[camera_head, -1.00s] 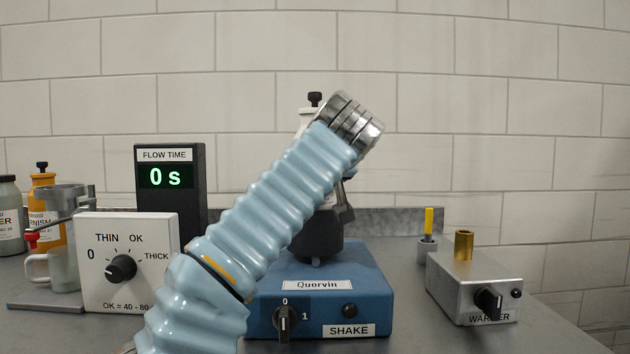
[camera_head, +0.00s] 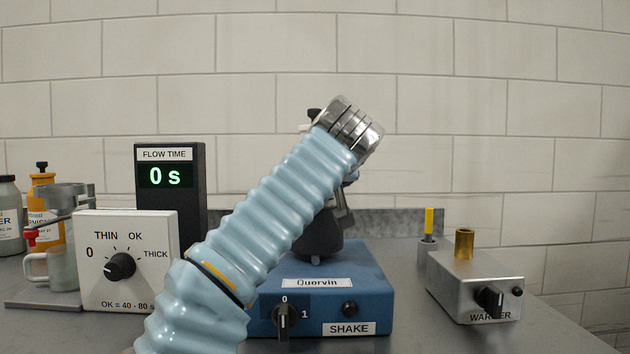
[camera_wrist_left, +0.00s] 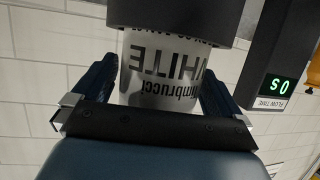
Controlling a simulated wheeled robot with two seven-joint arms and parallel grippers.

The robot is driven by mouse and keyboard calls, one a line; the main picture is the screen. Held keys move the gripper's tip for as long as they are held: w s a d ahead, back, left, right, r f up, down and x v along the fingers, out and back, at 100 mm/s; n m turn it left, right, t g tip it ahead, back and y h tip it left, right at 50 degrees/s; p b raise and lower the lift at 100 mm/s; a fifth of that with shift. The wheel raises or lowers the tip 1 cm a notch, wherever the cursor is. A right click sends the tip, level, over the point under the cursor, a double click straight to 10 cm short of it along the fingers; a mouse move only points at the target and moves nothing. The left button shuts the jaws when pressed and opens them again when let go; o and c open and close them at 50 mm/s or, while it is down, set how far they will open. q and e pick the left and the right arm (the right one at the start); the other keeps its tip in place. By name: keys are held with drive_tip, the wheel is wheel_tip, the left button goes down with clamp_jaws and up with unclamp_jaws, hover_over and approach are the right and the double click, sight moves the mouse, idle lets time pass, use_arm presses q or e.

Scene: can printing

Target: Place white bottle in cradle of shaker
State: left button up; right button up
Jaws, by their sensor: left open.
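The white bottle (camera_wrist_left: 160,70) shows in the left wrist view, its "WHITE" label upside down in that picture. One end is inside the dark cup-like cradle (camera_wrist_left: 175,18). In the head view only its black cap (camera_head: 314,113) and a sliver of white show behind my left arm. The cradle (camera_head: 318,242) sits on the blue shaker (camera_head: 362,270), partly hidden by that arm. My left gripper (camera_wrist_left: 160,80) is open, with a finger on each side of the bottle; whether they touch it is unclear. My right gripper is not in view.
A white dial box (camera_head: 150,285) and black flow-time display (camera_head: 172,215) stand left of the shaker. A metal warmer (camera_head: 470,285) stands to the right. Bottles and a clear cup (camera_head: 65,265) are at far left.

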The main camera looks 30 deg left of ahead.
use_arm(q)
drive_tip(key=r+v, duration=0.1)
drive_tip(key=v, duration=1.1)
drive_tip(key=shift+d+r, duration=0.1)
drive_tip(key=shift+r, duration=0.05)
idle(1.7)
